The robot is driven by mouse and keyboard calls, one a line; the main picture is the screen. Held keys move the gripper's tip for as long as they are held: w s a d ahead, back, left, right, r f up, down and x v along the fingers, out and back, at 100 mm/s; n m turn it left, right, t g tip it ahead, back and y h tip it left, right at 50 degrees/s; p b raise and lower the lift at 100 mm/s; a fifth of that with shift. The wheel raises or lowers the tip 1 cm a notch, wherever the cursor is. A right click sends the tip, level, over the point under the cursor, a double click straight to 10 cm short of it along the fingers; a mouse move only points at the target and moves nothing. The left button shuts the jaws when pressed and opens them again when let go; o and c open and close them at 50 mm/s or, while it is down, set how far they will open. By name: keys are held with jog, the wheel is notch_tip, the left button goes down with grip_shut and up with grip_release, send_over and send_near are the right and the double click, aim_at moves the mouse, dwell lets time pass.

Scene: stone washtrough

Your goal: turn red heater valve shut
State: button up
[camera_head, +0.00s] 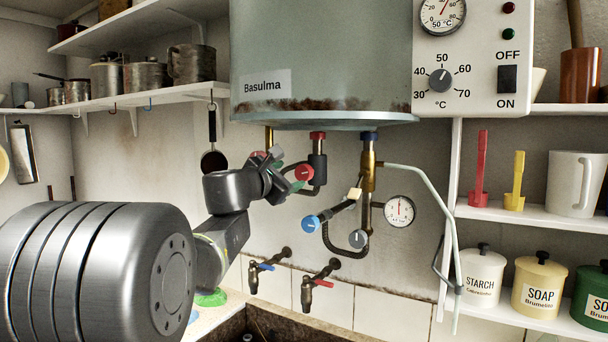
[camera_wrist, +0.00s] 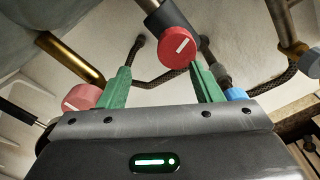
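A red round valve knob (camera_head: 304,173) with a white line sits on a dark pipe under the heater tank (camera_head: 320,60). In the wrist view this red knob (camera_wrist: 178,47) lies just beyond the fingertips, closer to the right finger; its white line is slanted. My gripper (camera_head: 284,176) is at the knob's left in the head view. In the wrist view my gripper (camera_wrist: 160,70) has two green fingers spread apart with nothing between them. I cannot tell whether the right finger touches the knob. A second red knob (camera_wrist: 82,97) shows left of the left finger.
A blue knob (camera_head: 310,223), a grey knob (camera_head: 357,239) and a pressure gauge (camera_head: 400,211) are to the lower right. Two taps (camera_head: 308,290) are below, over the stone trough. Shelves with pots (camera_head: 145,75) and jars (camera_head: 481,277) flank the heater.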

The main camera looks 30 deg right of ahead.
jog(key=b+v, duration=0.1)
jog(key=v, duration=1.1)
jog(key=shift+w+a+f+b, duration=0.25)
jog(key=shift+a+f+b, duration=0.1)
jog(key=shift+a, duration=0.2)
dwell(0.7)
jog(key=b+v, duration=0.1)
jog(key=v, duration=1.2)
jog(key=shift+s+a+r, duration=0.2)
jog(key=shift+s+a, duration=0.05)
jog(key=shift+a, duration=0.1)
